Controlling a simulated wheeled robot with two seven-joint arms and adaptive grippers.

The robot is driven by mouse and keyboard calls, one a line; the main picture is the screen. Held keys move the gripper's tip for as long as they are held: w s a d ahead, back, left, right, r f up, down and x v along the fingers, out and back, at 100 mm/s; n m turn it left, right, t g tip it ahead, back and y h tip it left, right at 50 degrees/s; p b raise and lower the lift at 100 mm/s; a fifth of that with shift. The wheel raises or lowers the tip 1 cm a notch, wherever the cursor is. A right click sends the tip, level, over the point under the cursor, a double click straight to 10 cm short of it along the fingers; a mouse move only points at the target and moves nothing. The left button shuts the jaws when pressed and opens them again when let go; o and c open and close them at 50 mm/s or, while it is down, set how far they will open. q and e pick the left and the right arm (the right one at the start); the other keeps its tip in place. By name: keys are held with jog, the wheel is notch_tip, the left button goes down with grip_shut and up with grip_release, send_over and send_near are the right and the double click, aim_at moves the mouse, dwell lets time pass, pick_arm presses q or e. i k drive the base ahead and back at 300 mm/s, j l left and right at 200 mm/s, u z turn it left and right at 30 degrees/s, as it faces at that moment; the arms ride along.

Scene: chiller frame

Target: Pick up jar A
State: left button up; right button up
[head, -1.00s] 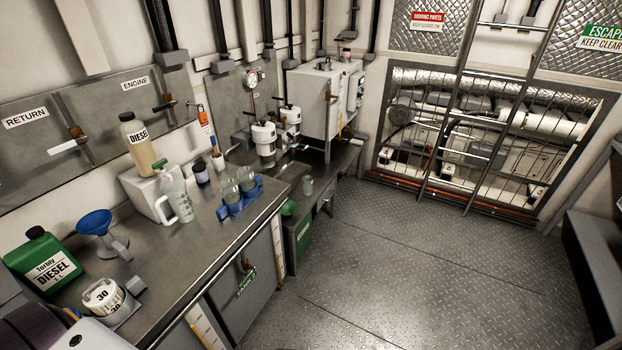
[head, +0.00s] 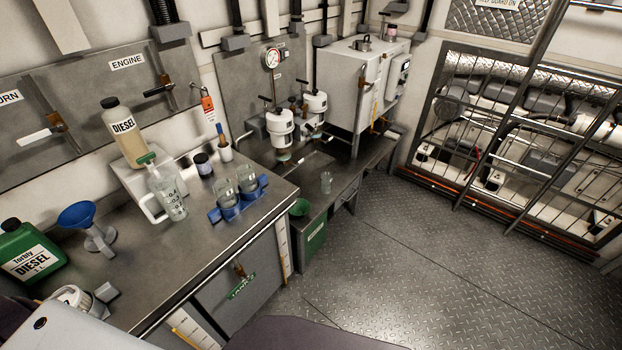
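No jar shows a readable letter A, so I cannot tell which one is jar A. Two clear glass jars, a left one (head: 226,193) and a right one (head: 247,180), stand in a blue holder (head: 231,212) near the front edge of the steel worktop. A small dark-lidded jar (head: 203,165) stands behind the blue holder. Neither of my grippers is in view; only parts of my own body show along the bottom edge.
A measuring jug (head: 168,192), diesel bottle (head: 125,135), blue funnel (head: 86,215) and green diesel can (head: 28,255) stand left on the worktop (head: 165,262). Filter units (head: 280,128) and a white tank (head: 350,85) stand behind. The floor (head: 420,250) is clear.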

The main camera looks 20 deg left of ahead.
aim_at(326, 183)
jog(key=i+l+u, duration=1.05)
